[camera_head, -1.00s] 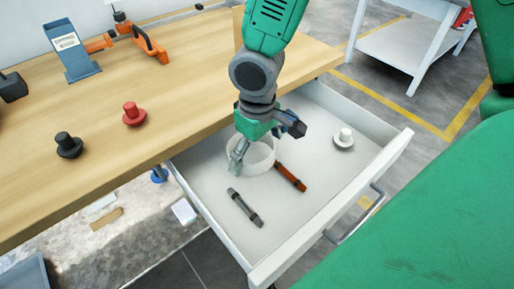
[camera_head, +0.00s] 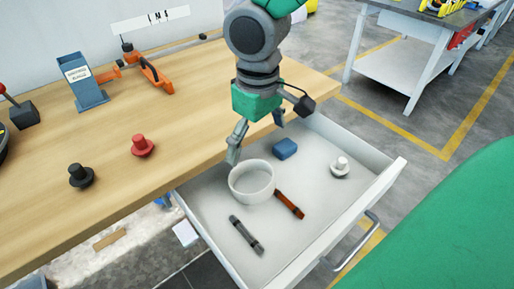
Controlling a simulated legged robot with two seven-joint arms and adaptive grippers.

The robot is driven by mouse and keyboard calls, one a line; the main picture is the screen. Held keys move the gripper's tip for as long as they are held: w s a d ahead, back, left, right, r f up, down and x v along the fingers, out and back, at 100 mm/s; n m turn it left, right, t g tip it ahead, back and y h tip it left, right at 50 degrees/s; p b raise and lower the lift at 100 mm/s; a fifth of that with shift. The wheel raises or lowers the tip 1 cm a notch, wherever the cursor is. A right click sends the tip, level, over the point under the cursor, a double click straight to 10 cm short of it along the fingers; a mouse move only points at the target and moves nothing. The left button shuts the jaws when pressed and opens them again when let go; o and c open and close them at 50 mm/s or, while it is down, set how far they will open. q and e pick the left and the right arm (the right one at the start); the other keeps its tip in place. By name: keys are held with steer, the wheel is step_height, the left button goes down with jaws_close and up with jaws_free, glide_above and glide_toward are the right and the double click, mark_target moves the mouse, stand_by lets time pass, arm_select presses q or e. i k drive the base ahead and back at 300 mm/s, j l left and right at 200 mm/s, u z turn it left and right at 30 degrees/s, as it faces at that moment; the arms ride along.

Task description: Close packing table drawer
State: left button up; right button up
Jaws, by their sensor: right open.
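The packing table (camera_head: 200,110) has a wooden top, and its white drawer (camera_head: 325,215) is pulled out at the front right, with a metal bar handle (camera_head: 357,243) on its front. My right gripper (camera_head: 256,137) points down over the back of the drawer, near the table edge. A blue block (camera_head: 285,149), a white knob-shaped piece (camera_head: 340,166), a brown-red stick (camera_head: 289,204) and a dark grey stick (camera_head: 246,235) also lie in the drawer. My left gripper is not seen.
On the tabletop are a red knob (camera_head: 143,146), a black knob (camera_head: 80,177), a blue-grey holder (camera_head: 84,84) and an orange tool (camera_head: 151,73). A white-shelved cart (camera_head: 407,72) stands behind right. Floor in front of the drawer is partly hidden by a green surface.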

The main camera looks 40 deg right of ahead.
mark_target(332, 205)
steer(key=k, duration=1)
